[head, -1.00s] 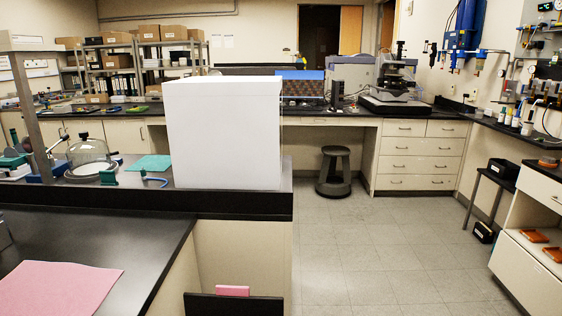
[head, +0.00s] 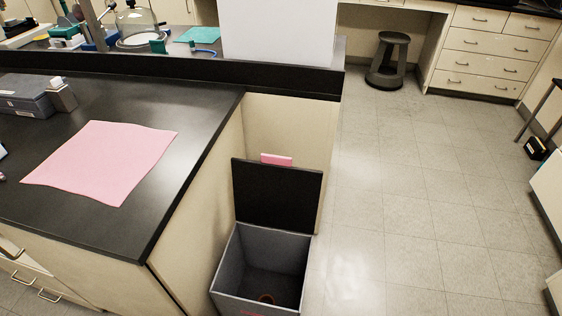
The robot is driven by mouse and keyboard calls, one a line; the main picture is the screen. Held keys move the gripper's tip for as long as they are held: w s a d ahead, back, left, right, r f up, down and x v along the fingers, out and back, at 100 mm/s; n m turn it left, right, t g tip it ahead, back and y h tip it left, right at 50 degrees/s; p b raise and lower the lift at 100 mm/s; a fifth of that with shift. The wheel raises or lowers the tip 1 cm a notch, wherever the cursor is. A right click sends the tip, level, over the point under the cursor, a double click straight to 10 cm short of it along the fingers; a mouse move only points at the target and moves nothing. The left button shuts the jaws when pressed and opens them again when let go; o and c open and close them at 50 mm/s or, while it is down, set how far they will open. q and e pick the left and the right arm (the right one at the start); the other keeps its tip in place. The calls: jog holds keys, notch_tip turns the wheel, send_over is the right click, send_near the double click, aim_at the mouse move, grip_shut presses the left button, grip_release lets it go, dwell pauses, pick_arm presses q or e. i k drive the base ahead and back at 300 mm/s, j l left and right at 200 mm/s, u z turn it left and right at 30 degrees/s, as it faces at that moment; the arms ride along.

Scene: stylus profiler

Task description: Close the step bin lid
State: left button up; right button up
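The step bin (head: 224,278) is a grey open-topped box standing on the floor in the recess at the end of the black bench, at the lower middle of the head view. Its black lid (head: 277,196) stands raised, upright at the back of the bin. The inside is dark, with a small orange-brown ring-like thing (head: 266,298) at the bottom. The bin's lower front is cut off by the picture's edge. Neither of my grippers is in view.
The black bench top (head: 190,120) with a pink sheet (head: 103,160) lies left of the bin. A pink item (head: 277,160) shows behind the lid. Tiled floor (head: 400,210) to the right is clear. A dark stool (head: 389,60) stands further back.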

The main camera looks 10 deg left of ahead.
aim_at(270, 192)
jog(key=i+l+u, duration=0.15)
jog(key=l, duration=0.15)
jog(key=i+l+u, duration=0.15)
jog(key=l, duration=0.2)
jog(key=i+l+u, duration=0.15)
jog(key=l, duration=0.15)
jog(key=i+l+u, duration=0.1)
jog(key=l, duration=0.25)
